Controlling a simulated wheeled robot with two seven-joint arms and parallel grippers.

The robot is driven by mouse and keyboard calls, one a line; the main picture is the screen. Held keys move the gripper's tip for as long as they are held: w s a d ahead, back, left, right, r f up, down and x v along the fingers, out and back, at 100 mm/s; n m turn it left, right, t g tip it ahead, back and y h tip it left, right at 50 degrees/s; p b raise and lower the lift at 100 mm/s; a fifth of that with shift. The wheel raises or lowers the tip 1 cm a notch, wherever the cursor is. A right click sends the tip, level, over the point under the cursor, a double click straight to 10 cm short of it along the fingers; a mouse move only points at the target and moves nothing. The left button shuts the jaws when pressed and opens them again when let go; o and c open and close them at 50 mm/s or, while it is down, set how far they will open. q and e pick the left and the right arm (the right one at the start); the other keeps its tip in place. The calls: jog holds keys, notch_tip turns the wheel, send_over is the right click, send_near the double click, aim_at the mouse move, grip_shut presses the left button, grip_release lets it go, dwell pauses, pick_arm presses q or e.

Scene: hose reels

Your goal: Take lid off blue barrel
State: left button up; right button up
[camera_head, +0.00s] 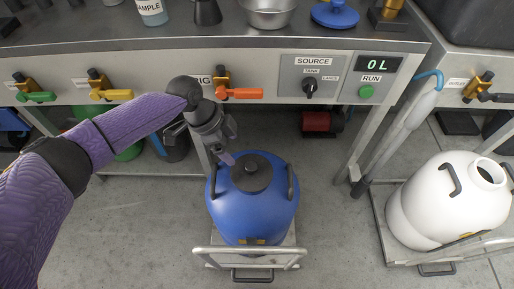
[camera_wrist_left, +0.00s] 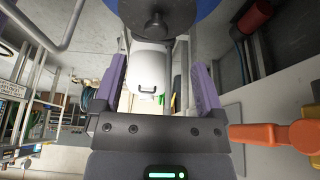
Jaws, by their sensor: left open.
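The blue barrel (camera_head: 236,212) stands on a small cart on the floor in the middle of the head view. Its round dark lid (camera_head: 251,172), with a small knob, sits on top. My left gripper (camera_head: 227,159) is just above and to the left of the lid, pointing down. In the left wrist view its two purple fingers (camera_wrist_left: 157,85) are apart with nothing held between them. The dark lid (camera_wrist_left: 157,18) and its knob show at the top edge there, beyond the fingertips. My right gripper is not in view.
A bench with colored valve handles (camera_head: 240,93) and a control panel (camera_head: 310,80) is behind the barrel. A white barrel (camera_head: 450,205) with an open mouth stands at the right on another cart. Free floor lies left of the blue barrel's cart (camera_head: 250,251).

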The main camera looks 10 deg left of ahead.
aim_at(251, 166)
pick_arm(q)
jog(key=b+x, duration=0.3)
jog(key=x, duration=0.2)
jog(key=d+b+x, duration=0.1)
jog(key=b+x, duration=0.3)
jog(key=x, duration=0.1)
jog(key=shift+s+d+r, duration=0.1)
jog(key=shift+s, duration=0.05)
jog(key=shift+r, duration=0.2)
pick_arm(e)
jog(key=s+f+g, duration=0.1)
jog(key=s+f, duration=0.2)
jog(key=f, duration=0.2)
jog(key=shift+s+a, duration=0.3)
pick_arm(q)
jog(key=shift+c, duration=0.4)
grip_shut()
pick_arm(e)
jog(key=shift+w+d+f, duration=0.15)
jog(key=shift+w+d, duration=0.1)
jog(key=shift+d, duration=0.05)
